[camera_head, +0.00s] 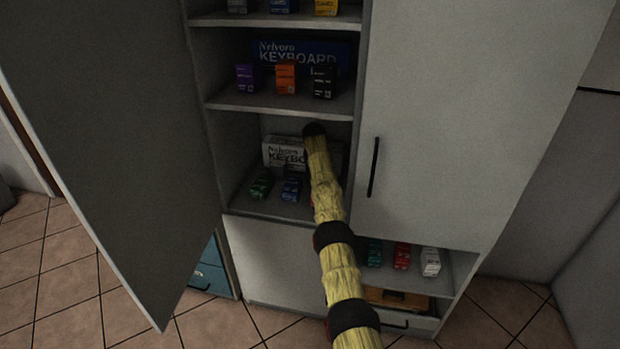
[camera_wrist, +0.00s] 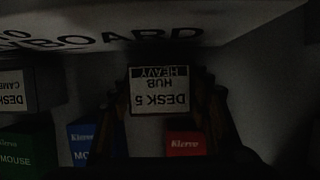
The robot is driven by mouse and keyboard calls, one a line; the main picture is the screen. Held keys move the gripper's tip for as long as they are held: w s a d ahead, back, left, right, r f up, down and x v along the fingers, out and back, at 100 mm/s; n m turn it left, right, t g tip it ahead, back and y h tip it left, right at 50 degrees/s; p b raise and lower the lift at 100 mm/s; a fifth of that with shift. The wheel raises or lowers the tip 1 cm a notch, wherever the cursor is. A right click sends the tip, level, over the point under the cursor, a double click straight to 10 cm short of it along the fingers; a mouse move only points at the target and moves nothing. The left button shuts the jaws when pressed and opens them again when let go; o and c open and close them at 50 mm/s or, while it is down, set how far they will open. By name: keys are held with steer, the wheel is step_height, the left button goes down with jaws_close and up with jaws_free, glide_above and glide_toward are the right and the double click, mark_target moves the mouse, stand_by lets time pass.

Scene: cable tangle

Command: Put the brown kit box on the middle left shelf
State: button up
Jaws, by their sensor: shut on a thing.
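In the wrist view, a box with a white label reading DESK 5 HUB HEAVY (camera_wrist: 159,98), upside down, sits between the fingers of my gripper (camera_wrist: 160,115). My gripper is shut on it. The light is too dim to tell whether this box is brown. In the head view, my arm reaches into the middle left shelf (camera_head: 245,205), and its end hides my gripper and the held box. I cannot tell whether the box touches the shelf.
A white keyboard box (camera_head: 284,153) lies at the back of this shelf. Green (camera_head: 261,186) and blue (camera_head: 291,189) mouse boxes stand in front. The wrist view also shows a red box (camera_wrist: 185,140) and a dark box (camera_wrist: 22,92). An open door (camera_head: 120,130) hangs left.

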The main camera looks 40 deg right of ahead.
steer(key=shift+f, duration=0.1)
stand_by(0.3)
steer(key=o, duration=1.5)
steer(key=shift+f, duration=0.1)
